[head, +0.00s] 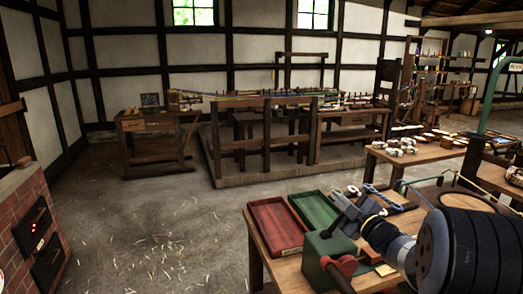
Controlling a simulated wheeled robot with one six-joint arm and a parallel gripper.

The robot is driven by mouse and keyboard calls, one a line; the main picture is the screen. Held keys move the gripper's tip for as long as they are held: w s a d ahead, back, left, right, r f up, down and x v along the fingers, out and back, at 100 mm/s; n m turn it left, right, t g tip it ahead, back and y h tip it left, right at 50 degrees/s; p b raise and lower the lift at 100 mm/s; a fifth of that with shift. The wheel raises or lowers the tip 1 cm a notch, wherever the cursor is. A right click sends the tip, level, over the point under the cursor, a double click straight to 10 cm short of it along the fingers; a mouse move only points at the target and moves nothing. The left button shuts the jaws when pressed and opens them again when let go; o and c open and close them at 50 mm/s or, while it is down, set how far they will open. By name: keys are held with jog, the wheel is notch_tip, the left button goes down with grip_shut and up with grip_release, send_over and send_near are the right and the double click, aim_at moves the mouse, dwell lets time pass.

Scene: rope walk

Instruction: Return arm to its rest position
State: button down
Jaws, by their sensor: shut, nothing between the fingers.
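My arm reaches in from the lower right corner over the near wooden bench (265,240). My gripper (342,203) is at the arm's left end, shut and empty, above the bench near the green tray (297,199). It covers part of the tray's right side. The red tray (277,226) lies to the left of the green one. Both trays look empty where I can see into them.
A green block with a red knob (340,266) stands on the bench just in front of my gripper. A table with several rope coils (394,151) is behind right. A long rope-making frame (262,145) stands at the back. A brick stove (22,205) is at left. The middle floor is open.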

jog(key=shift+s+a+f+n+g, duration=0.15)
jog(key=shift+s+a+n, duration=0.05)
jog(key=shift+a+n, duration=0.5)
jog(key=shift+s+a+f+n+g, duration=0.1)
jog(key=shift+s+a+f+n, duration=0.1)
jog(key=shift+a+n, duration=0.45)
jog(key=shift+s+a+f+n+g, duration=0.1)
jog(key=shift+s+a+n+g, duration=0.1)
jog(key=shift+a+n, duration=0.5)
jog(key=shift+d, duration=0.2)
